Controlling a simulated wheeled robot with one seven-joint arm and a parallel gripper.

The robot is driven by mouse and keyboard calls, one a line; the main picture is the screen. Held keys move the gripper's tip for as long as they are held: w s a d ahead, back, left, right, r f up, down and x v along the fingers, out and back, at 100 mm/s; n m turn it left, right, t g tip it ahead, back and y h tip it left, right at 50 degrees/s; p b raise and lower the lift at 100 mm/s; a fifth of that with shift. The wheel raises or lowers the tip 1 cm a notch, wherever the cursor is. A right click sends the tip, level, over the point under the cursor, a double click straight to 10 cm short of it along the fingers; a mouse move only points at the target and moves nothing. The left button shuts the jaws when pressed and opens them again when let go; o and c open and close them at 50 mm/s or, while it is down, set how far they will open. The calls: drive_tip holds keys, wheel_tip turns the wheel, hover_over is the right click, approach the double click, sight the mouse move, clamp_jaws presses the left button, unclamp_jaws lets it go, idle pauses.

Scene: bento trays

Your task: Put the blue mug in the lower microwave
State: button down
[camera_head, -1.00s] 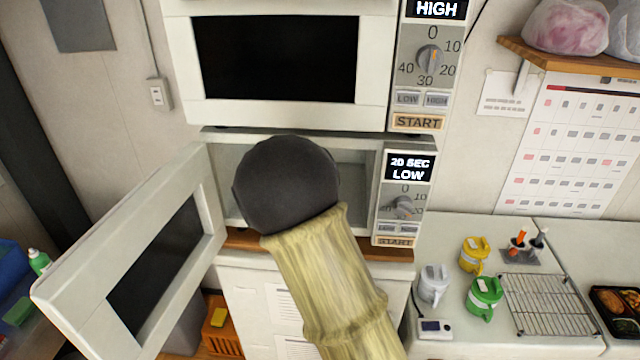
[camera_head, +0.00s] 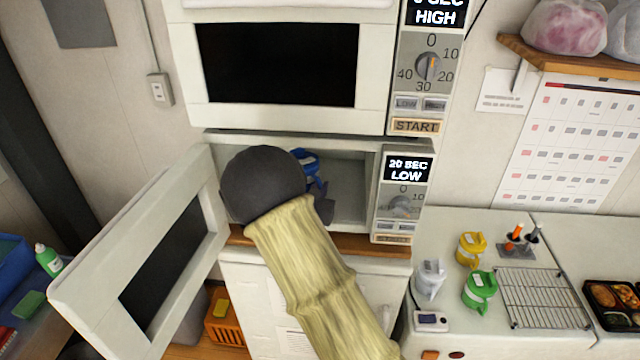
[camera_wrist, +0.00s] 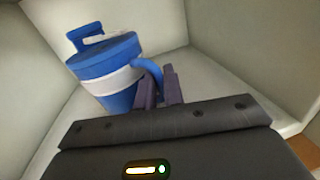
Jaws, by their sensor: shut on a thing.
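The blue mug (camera_wrist: 108,72), with a white band and a lid with a loop, is inside the lower microwave (camera_head: 350,190). My gripper (camera_wrist: 160,88) is shut on the mug's handle at the mug's right side in the wrist view. The mug looks slightly tilted there; I cannot tell whether its base touches the microwave floor. In the head view, part of the blue mug (camera_head: 307,163) shows just right of my dark wrist, which hides the rest. The lower microwave's door (camera_head: 85,275) stands open to the left.
The upper microwave (camera_head: 290,118) is closed directly above. The right part of the lower cavity looks empty.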

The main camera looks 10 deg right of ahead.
drive_tip(key=shift+f+b, duration=0.15)
drive_tip(key=shift+b, duration=0.15)
drive_tip(key=c, duration=1.5)
unclamp_jaws()
drive_tip(key=shift+r, duration=0.2)
drive_tip(key=shift+s+a+f, duration=0.15)
drive_tip(key=shift+s+a, duration=0.05)
drive_tip(key=shift+s, duration=0.1)
drive_tip(key=b+v, duration=0.4)
drive_tip(key=v, duration=0.7)
drive_tip(key=shift+s+b, duration=0.2)
drive_tip(key=shift+b, duration=0.15)
